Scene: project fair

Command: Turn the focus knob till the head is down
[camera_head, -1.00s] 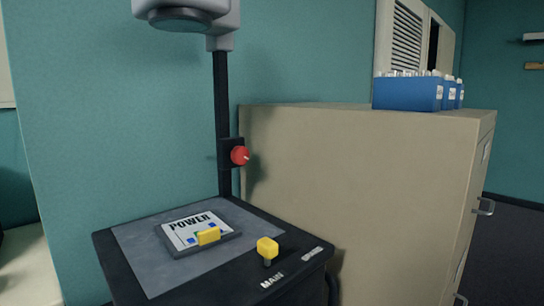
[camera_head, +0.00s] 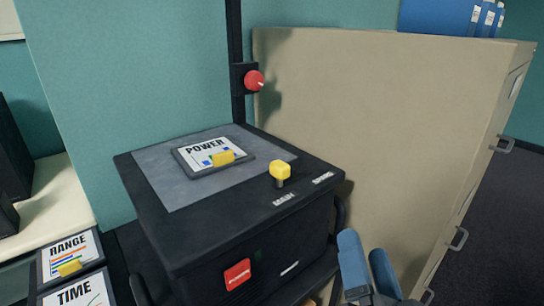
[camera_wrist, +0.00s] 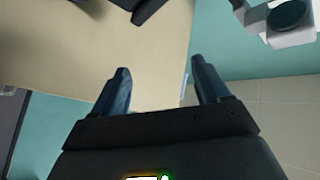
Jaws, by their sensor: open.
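The red focus knob (camera_head: 254,81) sits on a black bracket on the dark upright post (camera_head: 234,40) of the projector, in the head view. The projector's black base (camera_head: 230,220) stands below it, with a yellow lever marked MAIN (camera_head: 280,170) on top. The head is out of the head view now; a grey and white head with a round lens (camera_wrist: 287,15) shows at the top right of the wrist view. My gripper (camera_head: 367,262) is open and empty, low and right of the base, apart from the knob. Its two blue fingers also show in the wrist view (camera_wrist: 160,85).
A POWER card with a yellow tab (camera_head: 210,152) lies on the base's grey plate. A beige cabinet (camera_head: 390,130) stands close on the right, with blue binders (camera_head: 440,15) on top. RANGE (camera_head: 70,256) and TIME (camera_head: 80,293) cards are at lower left.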

